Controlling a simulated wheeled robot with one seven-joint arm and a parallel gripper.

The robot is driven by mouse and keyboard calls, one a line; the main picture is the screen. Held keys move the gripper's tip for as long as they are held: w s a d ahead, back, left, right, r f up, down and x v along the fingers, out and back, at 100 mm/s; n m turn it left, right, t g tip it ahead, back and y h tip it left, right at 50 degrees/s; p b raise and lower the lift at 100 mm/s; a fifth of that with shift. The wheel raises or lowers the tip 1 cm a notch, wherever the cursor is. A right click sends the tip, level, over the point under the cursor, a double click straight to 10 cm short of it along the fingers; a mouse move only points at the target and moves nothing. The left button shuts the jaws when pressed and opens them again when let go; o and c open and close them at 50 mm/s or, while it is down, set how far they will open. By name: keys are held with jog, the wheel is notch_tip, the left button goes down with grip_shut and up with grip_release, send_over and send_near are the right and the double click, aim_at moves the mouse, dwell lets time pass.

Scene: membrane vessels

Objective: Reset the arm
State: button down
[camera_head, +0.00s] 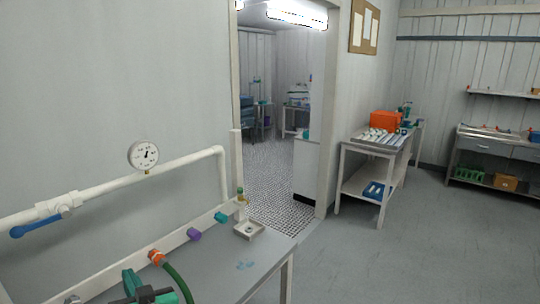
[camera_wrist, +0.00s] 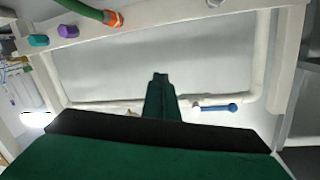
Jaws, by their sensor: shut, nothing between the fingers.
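My gripper (camera_wrist: 160,77) shows in the wrist view as a dark green pair of fingers closed together, with nothing between them. It points toward the pale wall panel, and the white pipe (camera_wrist: 100,104) passes behind its fingers. The fingers look apart from the wall fittings. In the head view, green and dark parts show at the bottom edge, cut off by the frame; I cannot tell whether they are part of my arm.
A grey bench (camera_head: 225,262) stands at front left. Its back rail bears an orange fitting (camera_head: 157,257) with a green hose (camera_head: 178,282), a purple fitting (camera_head: 194,234) and a teal fitting (camera_head: 221,217). Above are a gauge (camera_head: 143,155) and blue-handled valve (camera_head: 38,222). Open floor (camera_head: 420,245) lies right.

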jog(key=s+d+f+m+t+h, duration=0.25)
jog(key=s+d+f+h, duration=0.2)
jog(key=d+f, duration=0.7)
jog(key=s+d+f+m+t+h, duration=0.2)
jog(key=s+d+f+m+h, duration=0.3)
jog(key=d+f, duration=0.65)
jog(key=s+d+f+h, duration=0.1)
jog(key=s+d, duration=0.6)
jog(key=s, duration=0.6)
jog(key=s+d+f+n+h, duration=0.1)
jog(key=s+d, duration=0.6)
jog(key=s, duration=0.6)
jog(key=shift+s+d+h, duration=0.15)
jog(key=shift+d+h, duration=0.1)
jog(key=shift+h, duration=0.1)
